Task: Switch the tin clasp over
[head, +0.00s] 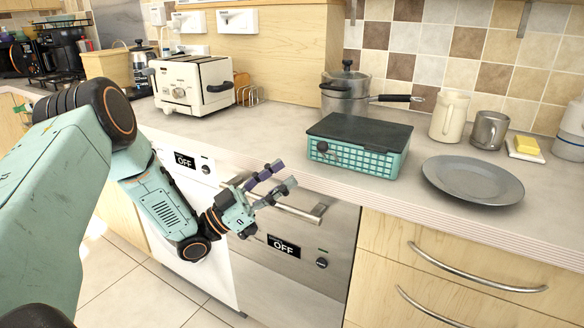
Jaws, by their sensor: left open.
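The tin (385,164) is a teal box with a grid pattern on its front and a dark lid (360,131), which lies shut on top. It stands at the front edge of the counter. A dark clasp (327,151) shows on the left part of its front; which way it is set is too small to tell. My left gripper (286,174) is open and empty. It is in front of the counter, left of the tin and apart from it, with its fingers pointing right. My right gripper is out of view.
A grey plate (472,181) lies right of the tin, and a pot (346,92) stands behind it. Two mugs, one cream (449,117) and one grey (489,130), stand at the back right. A toaster (192,85) is at the left. The counter between toaster and tin is clear.

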